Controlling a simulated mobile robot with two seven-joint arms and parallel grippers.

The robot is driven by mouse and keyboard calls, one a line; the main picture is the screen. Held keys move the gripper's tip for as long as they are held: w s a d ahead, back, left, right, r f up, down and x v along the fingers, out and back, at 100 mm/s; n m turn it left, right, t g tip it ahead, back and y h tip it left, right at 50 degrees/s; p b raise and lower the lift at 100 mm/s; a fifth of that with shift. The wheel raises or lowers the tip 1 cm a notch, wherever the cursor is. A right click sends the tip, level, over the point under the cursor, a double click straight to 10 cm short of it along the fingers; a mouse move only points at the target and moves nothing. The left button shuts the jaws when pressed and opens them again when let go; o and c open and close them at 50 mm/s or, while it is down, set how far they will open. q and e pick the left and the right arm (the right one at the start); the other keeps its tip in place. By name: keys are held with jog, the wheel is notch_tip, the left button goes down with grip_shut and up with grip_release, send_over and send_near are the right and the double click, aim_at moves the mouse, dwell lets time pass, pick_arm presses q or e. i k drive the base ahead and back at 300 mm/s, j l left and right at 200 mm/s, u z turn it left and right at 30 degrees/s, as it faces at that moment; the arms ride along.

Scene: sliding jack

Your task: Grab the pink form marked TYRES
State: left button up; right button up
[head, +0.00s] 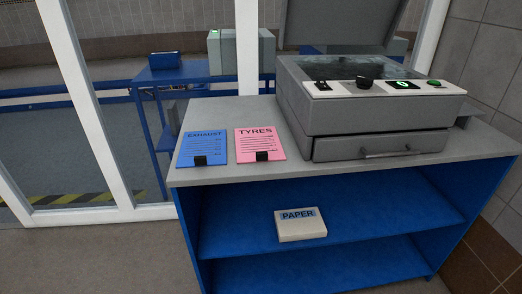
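The pink form (259,142) marked TYRES lies flat on the grey top of the blue cabinet (230,113), near its front edge. A small black block (262,156), perhaps a clip, sits at the form's front edge. A blue form (201,144) marked EXHAUST lies just left of it, with a similar black block at its front. Neither of my grippers shows in the head view.
A grey copier-like machine (365,125) with a raised lid and a front drawer stands right of the forms. A white PAPER pack (300,227) lies on the blue shelf below. White window frames (90,110) stand to the left. The floor in front at left is clear.

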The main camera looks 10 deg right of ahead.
aim_at(258, 145)
jog(key=k+z, duration=0.2)
jog(key=z, duration=0.85)
jog(key=i+j+z, duration=0.15)
jog(key=j, duration=0.2)
jog(key=j+z, duration=0.2)
jog(key=j, duration=0.75)
jog(key=i+j, duration=0.15)
jog(key=j, duration=1.05)
jog(key=i, duration=0.05)
